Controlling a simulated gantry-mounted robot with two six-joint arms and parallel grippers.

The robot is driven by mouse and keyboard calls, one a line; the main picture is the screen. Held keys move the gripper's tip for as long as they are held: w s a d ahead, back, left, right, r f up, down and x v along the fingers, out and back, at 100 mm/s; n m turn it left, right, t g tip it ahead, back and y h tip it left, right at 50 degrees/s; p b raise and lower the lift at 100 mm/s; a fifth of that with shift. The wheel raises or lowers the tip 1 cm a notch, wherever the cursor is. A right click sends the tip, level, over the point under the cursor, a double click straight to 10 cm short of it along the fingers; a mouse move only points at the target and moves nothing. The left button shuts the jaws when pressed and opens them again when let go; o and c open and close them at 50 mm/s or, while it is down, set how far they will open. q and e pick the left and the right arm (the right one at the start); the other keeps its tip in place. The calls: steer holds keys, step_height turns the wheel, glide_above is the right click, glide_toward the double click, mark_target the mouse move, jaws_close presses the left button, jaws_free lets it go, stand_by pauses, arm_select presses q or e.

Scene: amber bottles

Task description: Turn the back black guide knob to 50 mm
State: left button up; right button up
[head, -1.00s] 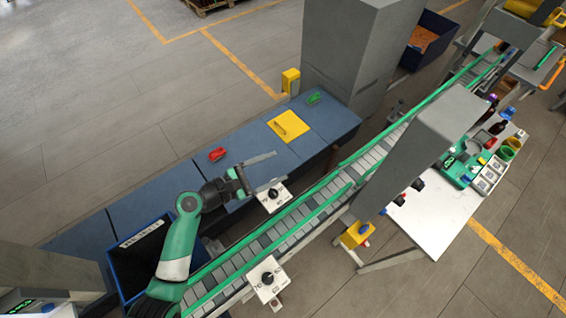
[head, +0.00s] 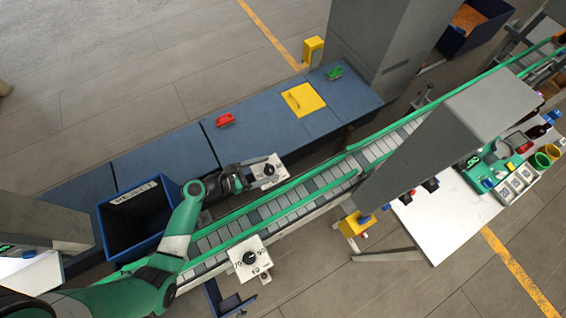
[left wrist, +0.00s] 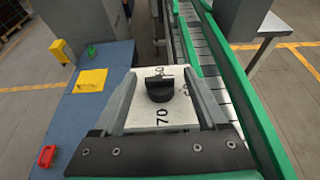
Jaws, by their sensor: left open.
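The back black guide knob (head: 269,169) sits on a white dial plate (head: 280,173) beside the far rail of the conveyor. In the left wrist view the knob (left wrist: 159,90) stands between my open fingers, with gaps at its sides; I cannot tell if the fingertips touch the plate. The number 70 shows on the near part of the plate (left wrist: 148,117); another number behind the knob is partly hidden. My left gripper (head: 258,171) is open and empty at the plate, reaching in from the left. My right gripper is not in view.
A second black knob (head: 249,258) on a white plate stands at the conveyor's near side. The green-railed conveyor (head: 300,206) runs alongside. A blue bin (head: 173,236) is left of the gripper. A red object (head: 225,120) and yellow plate (head: 297,102) lie on the blue bench.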

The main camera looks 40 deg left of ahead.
arm_select(q)
steer(key=shift+x, duration=0.85)
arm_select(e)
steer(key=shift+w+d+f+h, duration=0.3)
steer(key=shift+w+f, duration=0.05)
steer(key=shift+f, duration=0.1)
arm_select(q)
steer(key=shift+a, duration=0.1)
steer(key=shift+s, duration=0.1)
jaws_close()
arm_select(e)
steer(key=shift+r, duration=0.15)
